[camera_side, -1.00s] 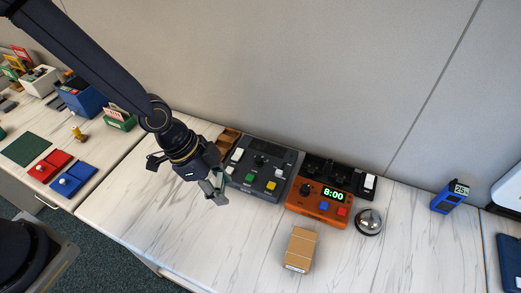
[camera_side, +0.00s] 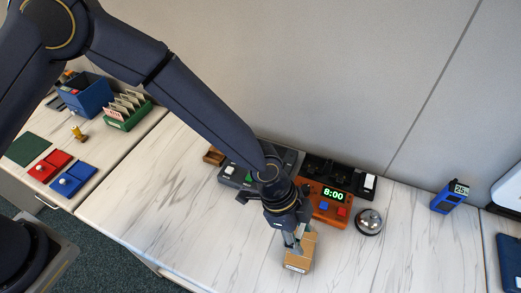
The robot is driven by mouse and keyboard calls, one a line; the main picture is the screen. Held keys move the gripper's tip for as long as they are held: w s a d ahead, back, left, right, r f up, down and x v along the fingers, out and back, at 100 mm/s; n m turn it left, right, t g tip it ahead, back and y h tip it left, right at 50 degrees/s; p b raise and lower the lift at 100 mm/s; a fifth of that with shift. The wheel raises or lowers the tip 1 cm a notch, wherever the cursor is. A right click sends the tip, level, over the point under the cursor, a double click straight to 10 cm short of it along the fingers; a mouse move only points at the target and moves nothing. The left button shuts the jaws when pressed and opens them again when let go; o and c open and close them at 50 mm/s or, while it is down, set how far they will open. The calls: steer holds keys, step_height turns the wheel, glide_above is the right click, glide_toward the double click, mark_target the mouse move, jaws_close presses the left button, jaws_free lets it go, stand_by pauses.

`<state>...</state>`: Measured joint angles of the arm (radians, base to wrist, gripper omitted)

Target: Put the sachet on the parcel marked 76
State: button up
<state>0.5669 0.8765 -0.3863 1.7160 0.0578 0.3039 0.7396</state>
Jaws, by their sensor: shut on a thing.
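The cardboard parcel (camera_side: 301,261) lies on the white marbled worktop, with a pale label on its front end. The label is too small to read. My gripper (camera_side: 294,247) points down at the parcel's upper left part and covers some of it. It is shut on a small pale grey thing, which I take to be the sachet (camera_side: 297,248); it is largely hidden by the fingers. I cannot tell whether it touches the parcel's top.
An orange clock unit (camera_side: 325,207) reading 8:00 stands just behind the parcel. A grey button panel (camera_side: 232,174) is partly behind my arm. A green rack (camera_side: 127,121) of cards stands far left. The worktop left of the parcel is clear.

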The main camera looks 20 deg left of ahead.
mark_target(303, 241)
steer(key=shift+w+d+f, duration=0.3)
steer(key=shift+f, duration=0.2)
steer(key=shift+w+d+f, duration=0.25)
steer(key=shift+d+f, duration=0.05)
steer(key=shift+f, duration=0.2)
steer(key=shift+w+f, duration=0.1)
steer(key=shift+f, duration=1.55)
steer(key=shift+f, duration=0.1)
steer(key=o, duration=0.8)
